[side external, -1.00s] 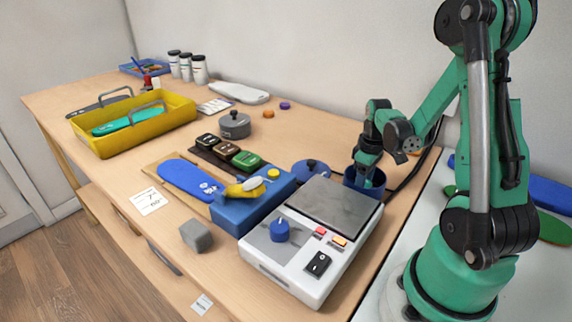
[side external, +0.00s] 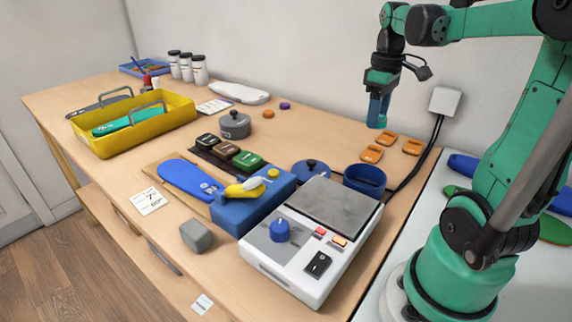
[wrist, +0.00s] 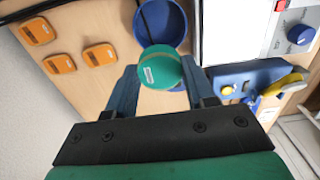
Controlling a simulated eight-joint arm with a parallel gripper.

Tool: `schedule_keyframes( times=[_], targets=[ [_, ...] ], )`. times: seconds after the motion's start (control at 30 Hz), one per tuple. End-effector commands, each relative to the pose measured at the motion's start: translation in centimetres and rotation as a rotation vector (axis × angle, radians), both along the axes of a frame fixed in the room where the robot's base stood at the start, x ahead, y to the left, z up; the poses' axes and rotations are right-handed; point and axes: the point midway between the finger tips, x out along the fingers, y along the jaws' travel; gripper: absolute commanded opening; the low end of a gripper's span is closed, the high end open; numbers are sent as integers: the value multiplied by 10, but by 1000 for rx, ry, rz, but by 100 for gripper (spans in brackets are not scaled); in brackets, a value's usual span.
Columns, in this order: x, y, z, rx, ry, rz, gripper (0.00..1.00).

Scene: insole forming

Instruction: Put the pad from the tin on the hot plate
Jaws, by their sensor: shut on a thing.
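My gripper (side external: 378,112) is raised above the back of the table, behind the blue tin, with its fingers pointing down. In the wrist view my gripper (wrist: 158,78) is shut on a round green pad (wrist: 160,66) with a small white label. The pad is hard to make out in the side view. The open blue tin (side external: 366,180) stands on the table beside the hot plate; it also shows in the wrist view (wrist: 172,18), partly behind the pad. The hot plate (side external: 335,204) has a bare grey top on a white body with a blue knob.
Several orange tags (side external: 371,153) lie behind the tin. A blue lid (side external: 311,168) and a blue stand (side external: 252,207) with a yellow-handled tool are left of the hot plate. A grey block (side external: 196,236) lies in front. A yellow tray (side external: 175,112) is at the far left.

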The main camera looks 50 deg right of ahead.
Motion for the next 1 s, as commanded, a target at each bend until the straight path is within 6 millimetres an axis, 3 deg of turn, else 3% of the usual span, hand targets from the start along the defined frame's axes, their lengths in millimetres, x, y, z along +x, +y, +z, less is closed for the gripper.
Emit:
schedule_keyframes(
  times=[0.23, 0.33, 0.6, 0.7, 0.87, 1.0],
  targets=[
    [0, 1, 31, 0, 0, 1, 1],
    [5, 12, 41, 0, 0, 6, 1],
    [15, 92, 76, -2, 0, 12, 1],
    [13, 113, 84, -2, 0, 9, 1],
    [10, 126, 79, -3, 0, 2, 1],
    [10, 126, 48, -3, 0, 0, 1]
  ],
)
